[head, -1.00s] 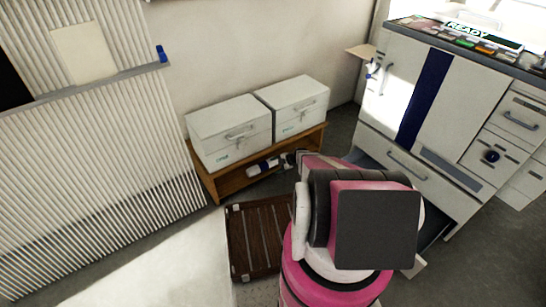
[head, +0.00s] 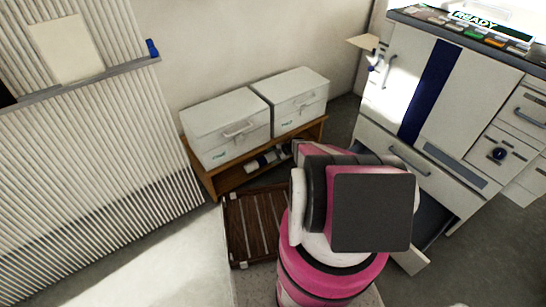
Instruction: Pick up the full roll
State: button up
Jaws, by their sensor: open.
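White roll-like items with dark parts (head: 264,161) lie inside the low wooden shelf, under the white boxes. They are small and partly shaded, so I cannot tell which is the full roll. My pink, black and white arm stands in front of the shelf's right end and the big machine. My gripper is hidden behind my arm, so its place relative to the roll cannot be seen.
Two white boxes (head: 228,128) stand on the wooden shelf (head: 213,183). A brown slatted pallet (head: 237,228) lies before it. A large white machine (head: 460,110) stands at right, with a low drawer (head: 413,260) pulled out beside my arm. A ribbed white panel (head: 90,170) stands at left.

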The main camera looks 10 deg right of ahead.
aim_at(264, 160)
jog(key=x, duration=0.6)
jog(key=shift+a+f, duration=0.25)
jog(key=shift+a, duration=0.1)
jog(key=c, duration=0.8)
